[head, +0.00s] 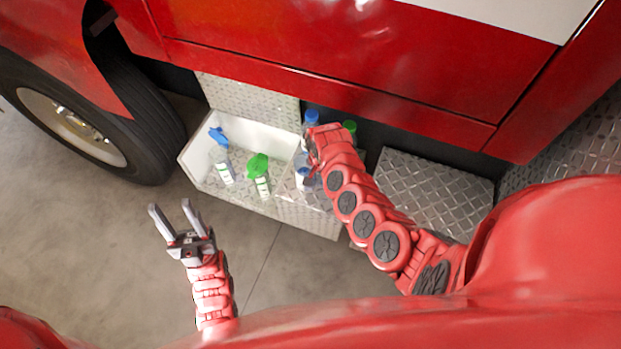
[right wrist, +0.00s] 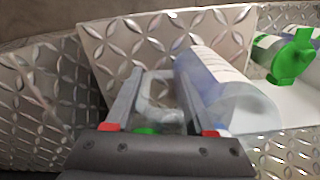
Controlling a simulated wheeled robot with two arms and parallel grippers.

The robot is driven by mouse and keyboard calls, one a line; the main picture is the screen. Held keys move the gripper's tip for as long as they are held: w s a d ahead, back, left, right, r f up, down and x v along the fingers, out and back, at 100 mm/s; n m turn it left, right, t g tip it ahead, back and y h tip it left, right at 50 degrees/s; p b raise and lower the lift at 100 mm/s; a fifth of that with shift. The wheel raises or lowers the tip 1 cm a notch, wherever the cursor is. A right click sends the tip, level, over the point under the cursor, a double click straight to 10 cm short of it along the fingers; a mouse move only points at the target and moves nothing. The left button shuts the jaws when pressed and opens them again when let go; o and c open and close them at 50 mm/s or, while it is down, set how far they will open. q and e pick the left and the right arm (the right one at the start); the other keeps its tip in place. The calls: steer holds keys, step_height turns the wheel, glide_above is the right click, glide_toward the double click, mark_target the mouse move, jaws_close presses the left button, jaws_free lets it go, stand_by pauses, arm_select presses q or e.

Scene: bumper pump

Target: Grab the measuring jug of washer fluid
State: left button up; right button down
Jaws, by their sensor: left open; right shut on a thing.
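The measuring jug (right wrist: 222,88) is a clear, see-through vessel with a pale label or scale and a loop handle. In the right wrist view it lies tilted across the picture, with its handle (right wrist: 150,92) between the fingers of my right gripper (right wrist: 160,88). The right gripper is shut on the jug's handle. In the head view my right gripper (head: 313,150) is over the right part of the open diamond-plate box, and the arm hides most of the jug. My left gripper (head: 180,218) is open and empty above the floor, left of the box.
The white-lined box (head: 190,165) holds a blue-topped bottle (head: 221,158) and a green-topped bottle (head: 260,178). A blue-capped bottle (head: 311,117) and a green cap (head: 350,126) show behind my right gripper. A red vehicle (head: 350,55) rises behind; its tyre (head: 150,140) stands left. A diamond-plate step (head: 435,185) is right.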

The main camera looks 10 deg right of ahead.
steer(key=shift+r, duration=0.2)
steer(key=shift+w+r, duration=0.1)
steer(key=shift+r, duration=0.05)
steer(key=shift+r+b, duration=0.6)
steer(key=shift+r, duration=0.6)
steer(key=shift+s+a+r, duration=0.2)
steer(key=shift+a, duration=0.1)
steer(key=s+a+r+b, duration=0.1)
steer(key=s+a+b, duration=0.3)
steer(key=s+a, duration=0.4)
steer(key=shift+s+a+r, duration=0.25)
steer(key=shift+s+a, duration=0.1)
steer(key=shift+a, duration=2)
